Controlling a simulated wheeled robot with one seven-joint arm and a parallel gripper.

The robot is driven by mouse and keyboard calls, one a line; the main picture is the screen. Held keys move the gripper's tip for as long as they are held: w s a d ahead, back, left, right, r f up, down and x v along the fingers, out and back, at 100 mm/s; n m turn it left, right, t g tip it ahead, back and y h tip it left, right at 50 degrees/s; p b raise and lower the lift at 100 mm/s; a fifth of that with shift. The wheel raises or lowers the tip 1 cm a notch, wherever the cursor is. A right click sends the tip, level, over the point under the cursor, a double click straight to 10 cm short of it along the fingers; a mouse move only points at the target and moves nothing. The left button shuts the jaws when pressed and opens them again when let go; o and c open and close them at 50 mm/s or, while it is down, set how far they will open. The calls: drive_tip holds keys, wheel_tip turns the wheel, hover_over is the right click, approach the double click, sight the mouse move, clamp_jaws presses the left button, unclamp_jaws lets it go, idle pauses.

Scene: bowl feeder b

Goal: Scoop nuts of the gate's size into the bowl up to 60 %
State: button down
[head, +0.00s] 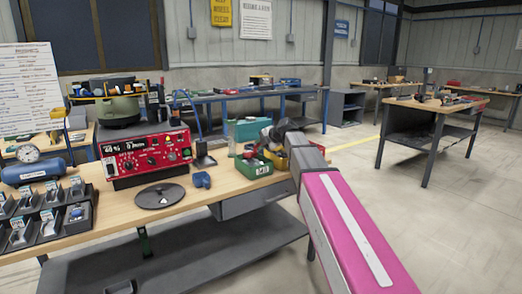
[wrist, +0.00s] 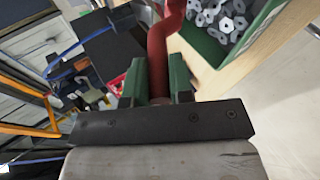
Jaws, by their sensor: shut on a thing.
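My gripper (wrist: 163,78) is shut on a dark red bent handle (wrist: 158,50), probably the scoop's; the scoop's end is out of the wrist view. In the head view my gripper (head: 285,130) hangs over the bins at the bench's right end. A green bin (head: 254,169) stands there; in the wrist view a green bin (wrist: 214,50) with several grey hex nuts (wrist: 222,18) lies at upper right, beside the handle. The olive bowl (head: 117,111) sits above the red control box (head: 147,154), whose left display seems to read 40 %. The bowl's inside is hidden.
A black round lid (head: 160,196) and a small blue part (head: 201,180) lie on the bench (head: 220,186). A teal box (head: 252,129) stands behind the bins. A dark rack (head: 44,226) and a blue tank with gauge (head: 32,171) occupy the left end.

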drive_tip(key=shift+r, duration=0.5)
drive_tip(key=shift+t+y, duration=0.6)
drive_tip(key=shift+t, duration=0.1)
drive_tip(key=shift+s+d+r, duration=0.1)
drive_tip(key=shift+s+r, duration=0.05)
drive_tip(key=shift+r, duration=0.6)
drive_tip(key=shift+s+d+r, duration=0.15)
drive_tip(key=shift+s+r, duration=0.05)
drive_tip(key=shift+r, duration=0.5)
drive_tip(key=shift+s+d+r, duration=0.1)
drive_tip(key=shift+s+r, duration=0.05)
drive_tip(key=shift+r, duration=0.6)
drive_tip(key=shift+d, duration=0.1)
